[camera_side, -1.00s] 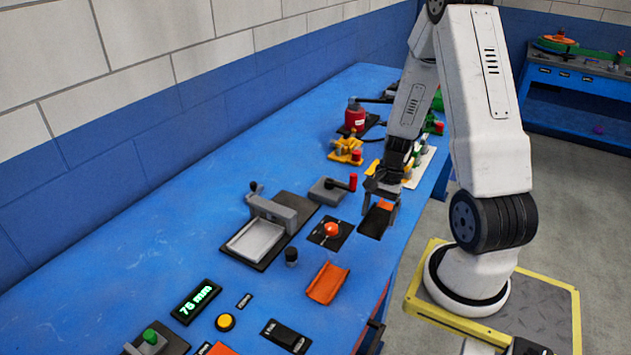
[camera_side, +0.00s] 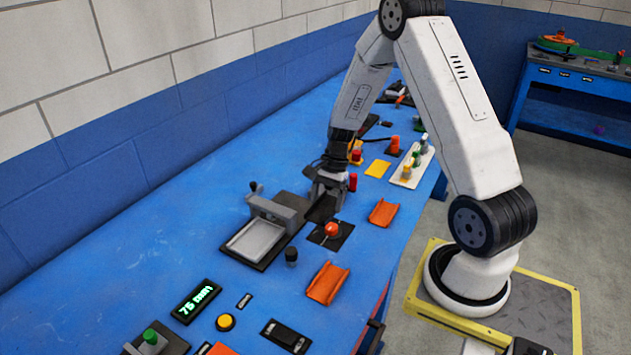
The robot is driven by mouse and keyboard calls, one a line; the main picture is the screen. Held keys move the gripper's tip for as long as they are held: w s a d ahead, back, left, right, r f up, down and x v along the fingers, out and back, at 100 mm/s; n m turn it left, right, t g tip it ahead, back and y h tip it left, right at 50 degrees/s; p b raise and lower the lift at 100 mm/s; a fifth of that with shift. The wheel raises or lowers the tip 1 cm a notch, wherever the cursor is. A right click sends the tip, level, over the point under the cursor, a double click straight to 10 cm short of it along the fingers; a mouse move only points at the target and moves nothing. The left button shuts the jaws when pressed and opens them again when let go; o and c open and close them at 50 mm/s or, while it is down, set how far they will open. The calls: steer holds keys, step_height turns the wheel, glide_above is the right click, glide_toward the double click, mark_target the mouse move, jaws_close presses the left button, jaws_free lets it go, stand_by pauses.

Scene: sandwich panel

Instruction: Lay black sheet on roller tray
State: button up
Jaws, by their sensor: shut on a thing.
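My gripper (camera_side: 325,194) is shut on the black sheet (camera_side: 321,210), a dark flat piece partly hidden by the gripper. It holds the sheet just right of the roller unit's far end; I cannot tell how high above the bench. The roller tray (camera_side: 257,240) is a pale grey shallow tray on a black base, left of the gripper. A grey roller frame (camera_side: 279,214) with a dark handle stands at the tray's far side. No sheet shows on the tray.
A red button on a black plate (camera_side: 345,237) and a black knob (camera_side: 291,256) stand near the tray. Orange troughs (camera_side: 328,284) (camera_side: 383,213) lie along the right edge. A yellow sheet (camera_side: 378,169) lies farther back. The blue bench left of the tray is clear.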

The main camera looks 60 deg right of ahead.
steer(key=w+a, duration=0.1)
steer(key=w, duration=0.1)
steer(key=w+a, duration=0.2)
steer(key=w, duration=0.1)
steer(key=w+a, duration=0.2)
steer(key=w, duration=0.1)
steer(key=shift+r, duration=0.25)
steer(key=w+a, duration=0.6)
steer(key=a, duration=0.1)
steer(key=shift+w+r, duration=0.25)
steer(key=shift+r, duration=0.2)
steer(key=shift+d+f, duration=0.1)
steer(key=shift+f, duration=0.1)
glide_above(257, 239)
steer(key=shift+w+f, duration=0.1)
steer(key=shift+f, duration=2.25)
steer(key=shift+f, duration=1.55)
steer(key=shift+d+f, duration=0.1)
steer(key=shift+d, duration=0.3)
steer(key=shift+d+f, duration=0.15)
steer(key=shift+f, duration=0.35)
stand_by(0.4)
steer(key=o, duration=1)
